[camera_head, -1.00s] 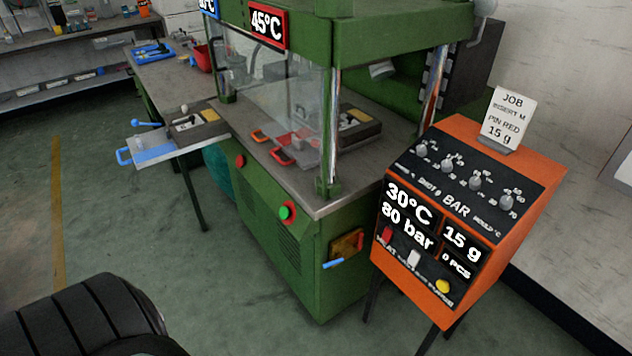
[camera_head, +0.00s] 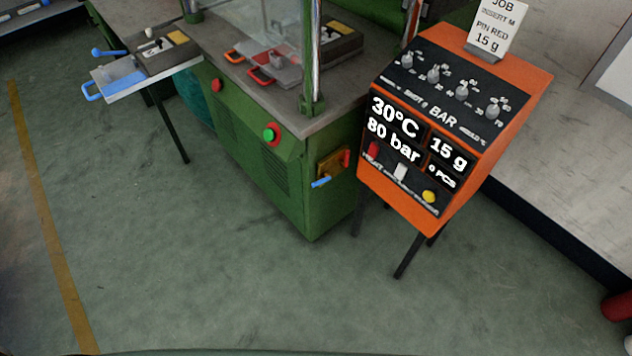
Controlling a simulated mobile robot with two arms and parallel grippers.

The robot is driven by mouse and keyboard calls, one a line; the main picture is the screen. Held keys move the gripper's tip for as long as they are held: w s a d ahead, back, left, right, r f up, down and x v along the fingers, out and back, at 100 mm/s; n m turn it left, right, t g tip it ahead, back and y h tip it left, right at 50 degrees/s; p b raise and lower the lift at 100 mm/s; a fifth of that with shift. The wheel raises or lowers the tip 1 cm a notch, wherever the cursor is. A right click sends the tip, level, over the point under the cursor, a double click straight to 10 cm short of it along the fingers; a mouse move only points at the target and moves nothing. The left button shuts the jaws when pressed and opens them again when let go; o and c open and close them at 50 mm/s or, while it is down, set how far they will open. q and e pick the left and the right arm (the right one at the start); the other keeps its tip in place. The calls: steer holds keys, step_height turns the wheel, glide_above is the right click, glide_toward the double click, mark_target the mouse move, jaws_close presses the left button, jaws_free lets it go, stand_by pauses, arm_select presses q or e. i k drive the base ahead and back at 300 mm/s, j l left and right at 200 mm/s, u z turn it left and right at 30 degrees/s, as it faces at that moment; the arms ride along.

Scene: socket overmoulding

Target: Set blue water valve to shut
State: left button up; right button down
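The blue water valve (camera_head: 321,183) is a small blue lever low on the right side of the green machine's front corner. It sticks out to the left, roughly level, from the lower edge of a brass-coloured plate (camera_head: 330,165). A red lever (camera_head: 346,158) stands upright at the right edge of the same plate. Neither of my grippers shows in the head view.
The green machine (camera_head: 290,190) stands at centre. An orange control box (camera_head: 400,215) on dark legs stands close to the right of the valve. A tray with a blue handle (camera_head: 92,91) juts out at the left. The floor (camera_head: 230,270) in front is clear.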

mark_target(327, 176)
steer(key=j, duration=0.95)
steer(key=k+j, duration=0.15)
steer(key=j, duration=1.7)
steer(key=k+j+z, duration=0.05)
